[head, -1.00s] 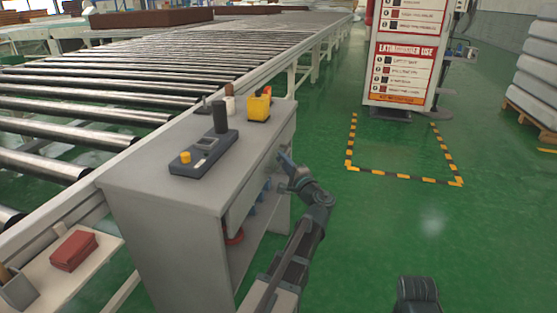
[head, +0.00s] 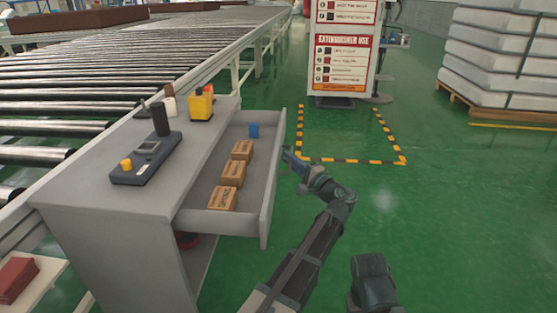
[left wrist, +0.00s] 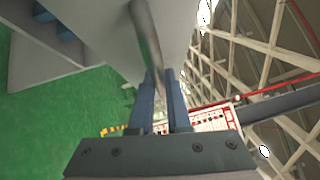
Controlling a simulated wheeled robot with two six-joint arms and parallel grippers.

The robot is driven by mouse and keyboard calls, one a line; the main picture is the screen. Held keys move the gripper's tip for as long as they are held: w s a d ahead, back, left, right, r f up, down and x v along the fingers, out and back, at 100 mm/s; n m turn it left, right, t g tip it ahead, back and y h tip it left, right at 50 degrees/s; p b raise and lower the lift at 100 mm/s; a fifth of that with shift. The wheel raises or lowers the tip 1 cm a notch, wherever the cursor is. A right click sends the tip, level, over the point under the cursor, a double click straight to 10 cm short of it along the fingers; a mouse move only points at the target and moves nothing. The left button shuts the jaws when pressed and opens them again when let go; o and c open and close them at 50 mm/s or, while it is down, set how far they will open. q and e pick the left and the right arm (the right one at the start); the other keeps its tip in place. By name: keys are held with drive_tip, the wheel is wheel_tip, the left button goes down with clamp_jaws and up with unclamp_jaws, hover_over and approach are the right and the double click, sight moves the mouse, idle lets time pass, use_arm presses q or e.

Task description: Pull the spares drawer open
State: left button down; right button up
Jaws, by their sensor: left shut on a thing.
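The spares drawer (head: 267,190) stands well out from the grey cabinet (head: 110,185). Inside it are 3 small brown boxes (head: 231,173) in a row and a blue item (head: 254,130) at the far end. My left gripper (head: 288,155) is at the outer face of the drawer front. In the left wrist view, its blue fingers (left wrist: 163,98) are shut on the drawer's grey bar handle (left wrist: 147,38). The handle is hidden behind the drawer front in the head view.
On the cabinet top are a dark device with a yellow button (head: 147,160) and a yellow container (head: 201,104). A roller conveyor (head: 90,75) runs behind. Green floor (head: 430,220) is clear to the right, with a sign stand (head: 343,50) and stacked mattresses (head: 510,50) beyond.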

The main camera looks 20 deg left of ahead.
use_arm(q)
drive_tip(key=shift+d, duration=0.35)
drive_tip(key=c, duration=0.9)
unclamp_jaws()
drive_tip(key=shift+w, duration=0.1)
